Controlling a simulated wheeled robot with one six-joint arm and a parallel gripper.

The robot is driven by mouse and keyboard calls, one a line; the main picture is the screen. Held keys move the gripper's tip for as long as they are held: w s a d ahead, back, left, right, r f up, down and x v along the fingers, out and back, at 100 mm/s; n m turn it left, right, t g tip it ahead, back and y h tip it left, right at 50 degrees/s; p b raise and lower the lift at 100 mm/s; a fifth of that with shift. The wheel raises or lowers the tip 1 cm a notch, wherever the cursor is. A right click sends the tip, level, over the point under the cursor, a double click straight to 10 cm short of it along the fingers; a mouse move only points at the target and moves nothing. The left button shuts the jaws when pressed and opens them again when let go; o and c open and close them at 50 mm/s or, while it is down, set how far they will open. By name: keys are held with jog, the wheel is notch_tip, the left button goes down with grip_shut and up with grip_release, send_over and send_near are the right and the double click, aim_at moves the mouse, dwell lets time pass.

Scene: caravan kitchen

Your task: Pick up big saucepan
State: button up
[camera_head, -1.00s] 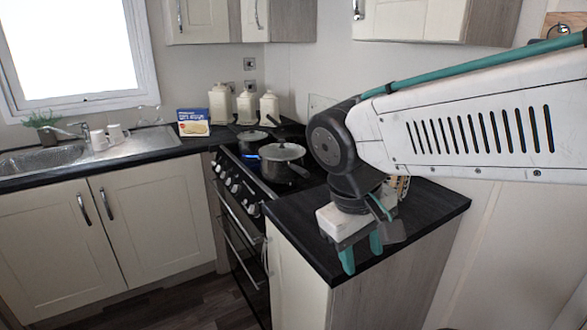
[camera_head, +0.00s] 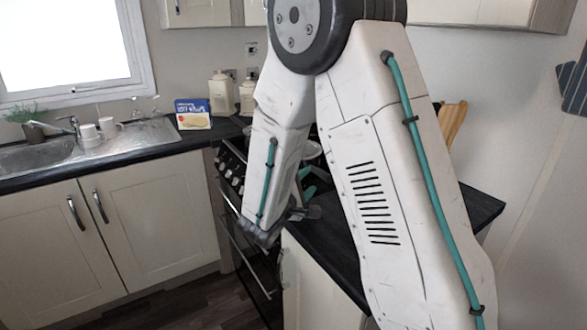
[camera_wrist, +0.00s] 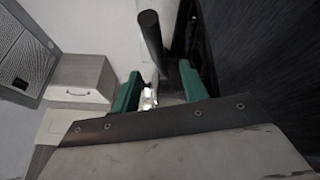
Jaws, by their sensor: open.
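A small silvery piece that looks like the big saucepan (camera_head: 311,150) shows between my arm links in the head view; most of the hob is hidden behind my arm. My gripper (camera_head: 308,180) is low over the hob and worktop edge, its teal fingers partly visible. In the wrist view my gripper (camera_wrist: 159,72) is open, with a green finger on each side. A dark rod like a pan handle (camera_wrist: 151,38) and a shiny metal patch show in line with the gap. I cannot tell whether the handle lies between the fingers or beyond them.
The black worktop (camera_head: 484,203) lies right of the cooker (camera_head: 240,215). A boxed packet (camera_head: 193,114) and a sink (camera_head: 40,155) with mugs are at left. A wooden board (camera_head: 453,122) leans at the back right.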

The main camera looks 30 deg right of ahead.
aim_at(314, 172)
jog(key=w+d, duration=0.2)
jog(key=shift+w+d+f, duration=0.15)
jog(key=shift+w+d, duration=0.05)
jog(key=shift+d, duration=0.1)
jog(key=x, duration=0.4)
jog(key=shift+w, duration=0.1)
jog(key=shift+d, duration=0.1)
jog(key=shift+c, duration=0.3)
grip_shut()
